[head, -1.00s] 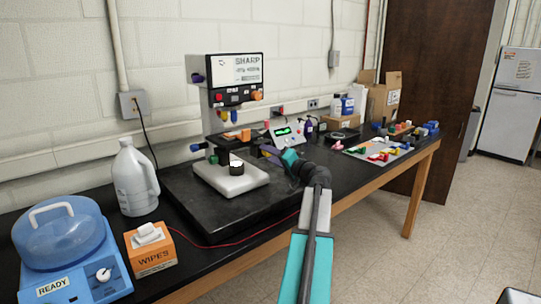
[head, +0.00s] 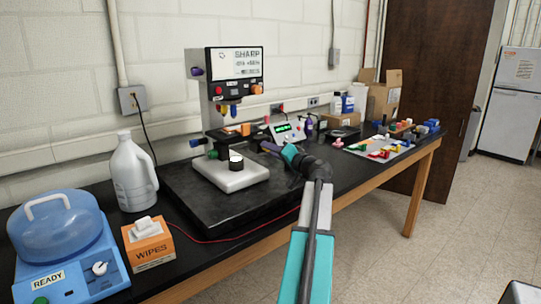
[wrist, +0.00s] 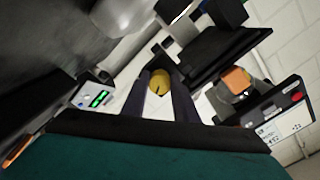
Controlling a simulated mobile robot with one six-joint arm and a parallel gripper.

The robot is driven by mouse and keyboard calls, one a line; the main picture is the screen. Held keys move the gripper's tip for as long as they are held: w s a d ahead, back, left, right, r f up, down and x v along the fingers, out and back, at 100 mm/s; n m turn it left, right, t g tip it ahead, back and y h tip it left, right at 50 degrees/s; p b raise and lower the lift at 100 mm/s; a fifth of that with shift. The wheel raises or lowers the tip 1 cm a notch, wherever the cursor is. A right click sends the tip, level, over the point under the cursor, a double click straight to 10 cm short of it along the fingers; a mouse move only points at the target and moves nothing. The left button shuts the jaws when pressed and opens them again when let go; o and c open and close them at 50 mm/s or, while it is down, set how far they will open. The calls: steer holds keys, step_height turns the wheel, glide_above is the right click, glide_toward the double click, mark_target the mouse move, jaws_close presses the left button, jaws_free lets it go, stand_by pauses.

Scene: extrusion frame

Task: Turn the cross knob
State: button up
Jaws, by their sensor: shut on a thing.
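The cross knob (wrist: 158,83) is a yellow round knob with a dark line on its face, in the middle of the wrist view. My gripper (wrist: 161,90) has one dark finger on each side of it and is shut on it. In the head view my gripper (head: 270,148) reaches to the right side of the instrument (head: 236,75), beside its white stage (head: 230,178). The knob is hidden there behind my gripper.
The instrument has a screen and several coloured knobs. A white meter (head: 286,132) with a green display stands close behind my gripper. A jug (head: 132,172), a wipes box (head: 148,243) and a blue centrifuge (head: 65,260) stand at left.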

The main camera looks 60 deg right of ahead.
stand_by(0.3)
steer(key=o, duration=1.1)
steer(key=shift+c, duration=0.2)
steer(key=b+v, duration=0.2)
steer(key=v, duration=1.1)
steer(key=shift+s+a, duration=0.2)
steer(key=shift+s, duration=0.15)
